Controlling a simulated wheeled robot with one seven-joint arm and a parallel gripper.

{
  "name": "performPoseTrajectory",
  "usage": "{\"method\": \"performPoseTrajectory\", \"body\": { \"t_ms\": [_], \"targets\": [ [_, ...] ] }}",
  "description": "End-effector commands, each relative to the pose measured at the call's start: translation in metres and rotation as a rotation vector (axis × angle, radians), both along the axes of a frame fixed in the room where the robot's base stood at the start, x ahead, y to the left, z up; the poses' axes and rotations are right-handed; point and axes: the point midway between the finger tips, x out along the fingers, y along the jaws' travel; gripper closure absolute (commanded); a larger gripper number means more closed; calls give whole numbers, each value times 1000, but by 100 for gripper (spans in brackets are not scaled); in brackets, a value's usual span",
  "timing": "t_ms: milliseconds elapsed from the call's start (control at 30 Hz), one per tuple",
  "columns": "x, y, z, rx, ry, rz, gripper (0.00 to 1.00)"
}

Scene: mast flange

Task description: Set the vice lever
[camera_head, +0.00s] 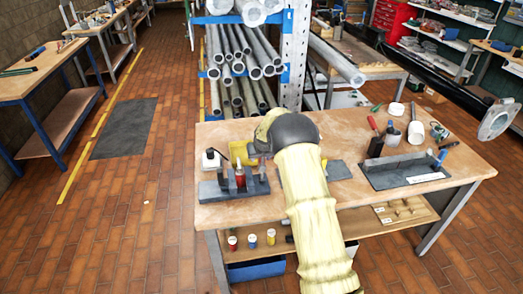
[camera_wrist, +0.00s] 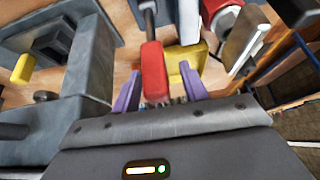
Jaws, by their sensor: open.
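A red grip (camera_wrist: 154,72) on a dark grey rod shows in the wrist view and looks like the vice lever. My gripper (camera_wrist: 158,88) is open, with its purple fingers on either side of the red grip. I cannot tell whether they touch it. Grey metal blocks (camera_wrist: 90,60), perhaps the vice body, stand to the left. In the head view the red grip (camera_head: 240,176) stands at a blue-grey fixture (camera_head: 214,191) on the bench's left end. My yellow-sleeved arm reaches over the bench, and the gripper is mostly hidden there.
A yellow block (camera_wrist: 187,60) lies close behind the red grip in the wrist view. On the workbench (camera_head: 300,203), a white container (camera_head: 210,158) stands behind the fixture, and a grey tray (camera_head: 385,182) lies at the right. A pipe rack (camera_head: 297,60) stands behind.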

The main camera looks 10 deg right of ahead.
Motion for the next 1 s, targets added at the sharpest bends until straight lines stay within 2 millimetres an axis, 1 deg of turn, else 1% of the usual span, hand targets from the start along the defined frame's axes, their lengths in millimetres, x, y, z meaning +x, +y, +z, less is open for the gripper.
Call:
{"method": "performPoseTrajectory", "body": {
  "t_ms": [267, 1000],
  "targets": [
    [-14, 0, 26, 0, -1, 0, 56],
    [-71, 3, 132, 0, -1, 4, 56]
  ]
}}
